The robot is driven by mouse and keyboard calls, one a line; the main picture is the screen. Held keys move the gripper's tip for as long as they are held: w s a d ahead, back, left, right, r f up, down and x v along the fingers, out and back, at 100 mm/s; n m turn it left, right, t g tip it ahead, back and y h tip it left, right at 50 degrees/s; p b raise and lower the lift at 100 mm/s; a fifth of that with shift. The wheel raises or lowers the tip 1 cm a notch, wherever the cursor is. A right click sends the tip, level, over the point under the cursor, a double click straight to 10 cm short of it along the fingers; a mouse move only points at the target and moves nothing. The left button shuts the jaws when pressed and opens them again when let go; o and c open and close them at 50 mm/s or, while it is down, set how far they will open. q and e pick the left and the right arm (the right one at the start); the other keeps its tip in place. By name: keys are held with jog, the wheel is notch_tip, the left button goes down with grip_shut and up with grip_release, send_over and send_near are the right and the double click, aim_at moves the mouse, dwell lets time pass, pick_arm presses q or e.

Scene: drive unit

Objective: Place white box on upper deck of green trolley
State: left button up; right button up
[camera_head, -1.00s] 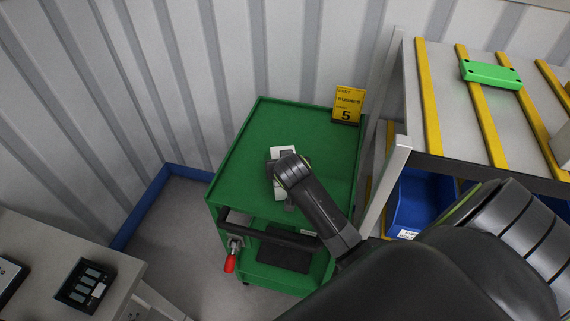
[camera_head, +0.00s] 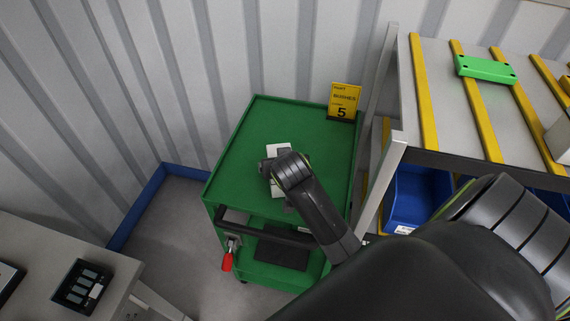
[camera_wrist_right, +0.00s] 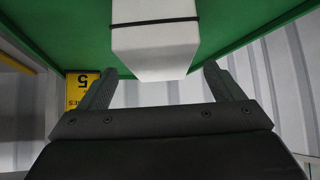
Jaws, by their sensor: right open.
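The white box (camera_head: 278,149) lies on the green upper deck of the green trolley (camera_head: 240,150), partly hidden behind my right wrist in the head view. In the right wrist view the white box (camera_wrist_right: 155,50) has a thin dark band across it. Its near end reaches between the two fingertips of my right gripper (camera_wrist_right: 161,70). The fingers are spread, with a gap showing at either side of the box. In the head view my right wrist is over the middle of the deck and hides most of the gripper. My left gripper is out of view.
A yellow sign (camera_head: 344,101) marked 5 stands at the deck's back right corner. A rack (camera_head: 440,60) with yellow strips and a green part (camera_head: 486,69) stands at the right, blue bins (camera_head: 420,195) below it. A grey table (camera_head: 40,245) is at the lower left.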

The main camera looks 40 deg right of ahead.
jog(key=v, duration=0.7)
jog(key=shift+s+r, duration=0.15)
jog(key=shift+s, duration=0.05)
jog(key=shift+s, duration=0.1)
jog(key=s+d+f+n+g+y, duration=0.1)
jog(key=s+f+n+g, duration=0.3)
jog(key=s, duration=0.7)
jog(key=s+f+n+y, duration=0.1)
jog(key=s+f, duration=0.4)
jog(key=s, duration=0.7)
notch_tip(320, 180, down, 27)
jog(key=d+g+b, duration=0.1)
jog(key=d+g, duration=0.1)
jog(key=s+a+f+y, duration=0.1)
jog(key=s+f, duration=1.3)
jog(key=f, duration=0.1)
jog(key=shift+s+a+g+b, duration=0.25)
jog(key=shift+a+g+b, duration=0.05)
jog(key=shift+a+g, duration=0.1)
